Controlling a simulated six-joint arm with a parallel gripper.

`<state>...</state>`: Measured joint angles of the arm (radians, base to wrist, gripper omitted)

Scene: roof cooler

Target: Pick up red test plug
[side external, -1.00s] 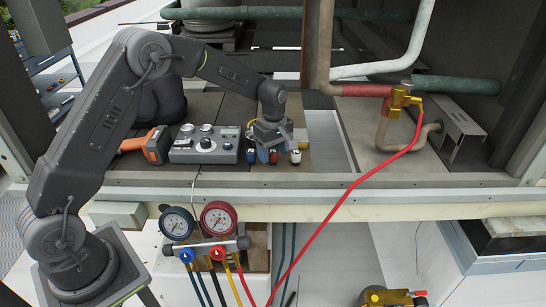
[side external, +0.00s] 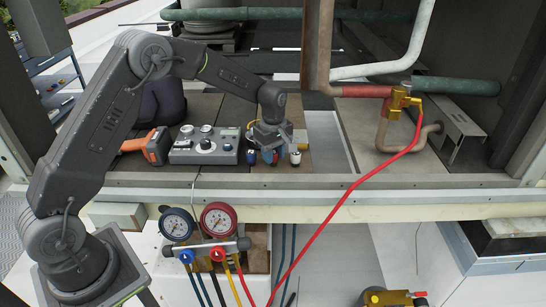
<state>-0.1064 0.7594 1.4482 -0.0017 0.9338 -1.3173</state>
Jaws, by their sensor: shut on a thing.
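My gripper (side external: 268,152) points down over a short row of small plugs on the deck. It is shut on the red test plug (side external: 274,157), which shows only partly between and beside the fingers. A blue plug (side external: 251,157) stands just left of the fingers. A white plug with a dark top (side external: 296,156) stands a little to the right. The red plug still appears to be at deck level; any gap under it is too small to tell.
A grey control box (side external: 205,150) with knobs and an orange-and-black tool (side external: 155,146) lie to the left. An opening (side external: 328,140) in the deck is to the right. A red hose (side external: 345,195) runs from a brass valve (side external: 402,100) past gauges (side external: 218,219) in front.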

